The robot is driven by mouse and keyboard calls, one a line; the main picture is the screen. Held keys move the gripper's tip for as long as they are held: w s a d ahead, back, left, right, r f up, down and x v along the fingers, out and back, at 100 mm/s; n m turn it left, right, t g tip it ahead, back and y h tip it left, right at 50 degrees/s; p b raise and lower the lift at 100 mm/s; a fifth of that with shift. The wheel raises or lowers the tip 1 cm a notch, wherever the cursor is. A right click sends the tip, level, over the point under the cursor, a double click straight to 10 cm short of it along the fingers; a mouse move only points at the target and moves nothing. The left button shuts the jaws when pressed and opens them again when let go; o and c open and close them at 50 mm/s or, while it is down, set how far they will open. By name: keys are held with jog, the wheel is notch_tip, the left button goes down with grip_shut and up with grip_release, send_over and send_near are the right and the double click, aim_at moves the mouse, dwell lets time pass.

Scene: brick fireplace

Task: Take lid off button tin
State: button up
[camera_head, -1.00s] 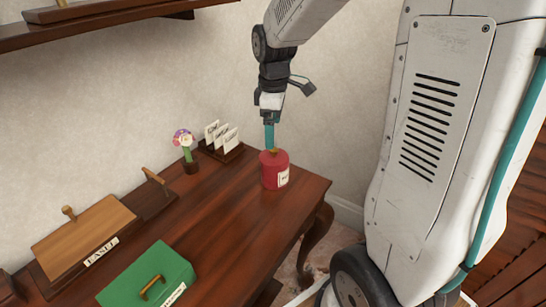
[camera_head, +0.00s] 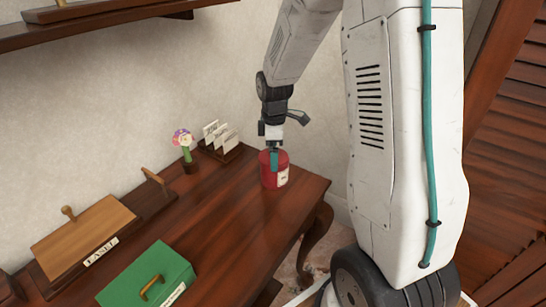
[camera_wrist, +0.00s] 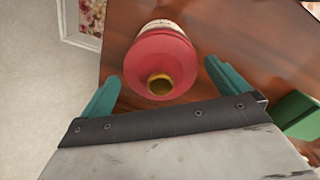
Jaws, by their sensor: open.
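The button tin (camera_head: 273,178) is a red round tin with a pale label, upright near the right end of the wooden desk. Its red lid (camera_wrist: 161,66) carries a brass knob (camera_wrist: 159,84), seen from above in the wrist view. My gripper (camera_head: 273,160) is over the tin in the head view, hiding the knob there. In the wrist view, my gripper's teal fingers (camera_wrist: 168,85) stand apart, one to each side of the knob, with nothing between them held. I cannot tell whether they touch the lid.
On the desk (camera_head: 225,215) are a green box (camera_head: 150,276) with a brass handle, a wooden box labelled EASEL (camera_head: 85,232), a flower pot (camera_head: 187,150) and a card rack (camera_head: 222,142). A shelf (camera_head: 90,25) hangs above. The desk's middle is clear.

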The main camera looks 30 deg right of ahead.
jog(key=c, duration=0.9)
jog(key=shift+o, duration=0.2)
jog(key=shift+r, duration=0.2)
